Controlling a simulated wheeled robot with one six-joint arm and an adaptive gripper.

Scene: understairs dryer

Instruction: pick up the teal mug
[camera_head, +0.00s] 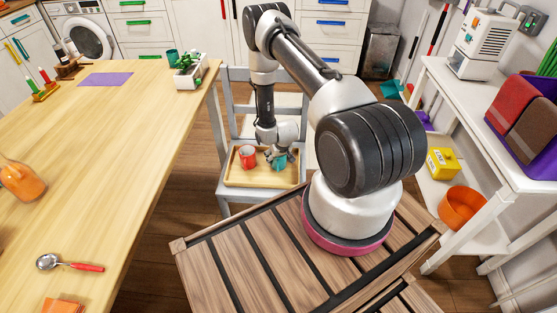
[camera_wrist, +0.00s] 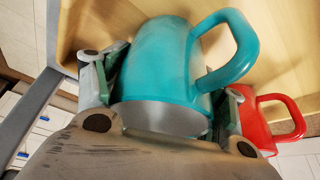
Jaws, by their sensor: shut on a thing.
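The teal mug (camera_wrist: 160,65) fills the middle of the wrist view, with its handle to the upper right. It also shows in the head view (camera_head: 280,162), on or just above the wooden tray (camera_head: 237,179) on the grey chair. My gripper (camera_wrist: 165,95) has a finger on each side of the mug's body and is shut on it. In the head view my gripper (camera_head: 273,154) is at the tray, partly covering the mug. I cannot tell whether the mug touches the tray.
A red mug (camera_head: 248,156) stands in the tray, left of the teal mug and close to my gripper. The wooden table (camera_head: 110,150) is to the left. A white shelf unit (camera_head: 455,105) stands to the right.

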